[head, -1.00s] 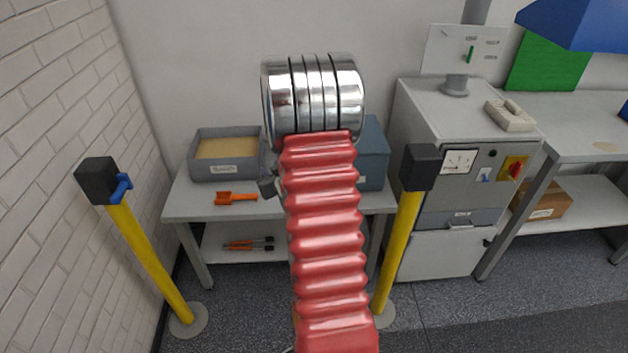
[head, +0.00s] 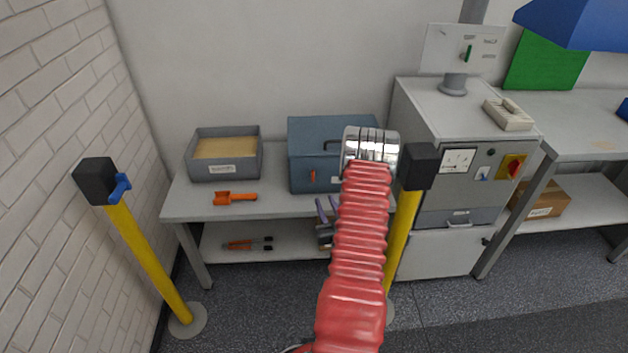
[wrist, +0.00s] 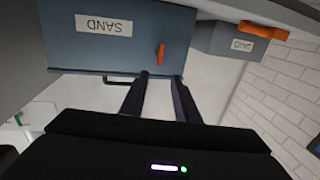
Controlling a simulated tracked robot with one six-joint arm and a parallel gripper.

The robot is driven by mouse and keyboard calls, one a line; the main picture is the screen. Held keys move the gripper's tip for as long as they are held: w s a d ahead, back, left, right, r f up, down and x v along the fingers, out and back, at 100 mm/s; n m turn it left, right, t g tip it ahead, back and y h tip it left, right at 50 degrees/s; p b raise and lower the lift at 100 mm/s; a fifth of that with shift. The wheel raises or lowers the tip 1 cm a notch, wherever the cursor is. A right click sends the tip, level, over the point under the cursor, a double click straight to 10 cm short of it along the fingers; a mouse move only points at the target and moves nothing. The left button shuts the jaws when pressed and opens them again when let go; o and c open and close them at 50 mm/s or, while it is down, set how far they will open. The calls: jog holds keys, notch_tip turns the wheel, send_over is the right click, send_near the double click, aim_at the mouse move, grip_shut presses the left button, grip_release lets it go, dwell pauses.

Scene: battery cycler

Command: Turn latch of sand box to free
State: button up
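The blue-grey sand box (head: 302,153) stands shut on the table in the head view. Its orange latch (head: 313,176) is on the front face and looks about upright. In the wrist view, which is upside down, the box (wrist: 110,50) shows its SAND label and the latch (wrist: 161,54), again roughly vertical. My gripper (wrist: 160,76) is open and empty, its two dark fingers pointing at the box with the latch lined up between them. Its fingertips look short of the latch.
An open grey tray of sand (head: 223,172) and an orange scoop (head: 235,198) are left of the box. Orange-handled tools (head: 247,243) lie on the lower shelf. Yellow posts (head: 150,265) stand before both table ends. A grey cabinet (head: 430,205) is at right.

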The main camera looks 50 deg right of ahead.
aim_at(312, 175)
jog(key=shift+w+d, duration=0.1)
dwell(0.3)
jog(key=x, duration=1.3)
jog(key=shift+w+d, duration=0.2)
jog(key=shift+c, duration=0.2)
grip_shut()
jog(key=shift+a, duration=0.25)
jog(key=shift+d, duration=0.1)
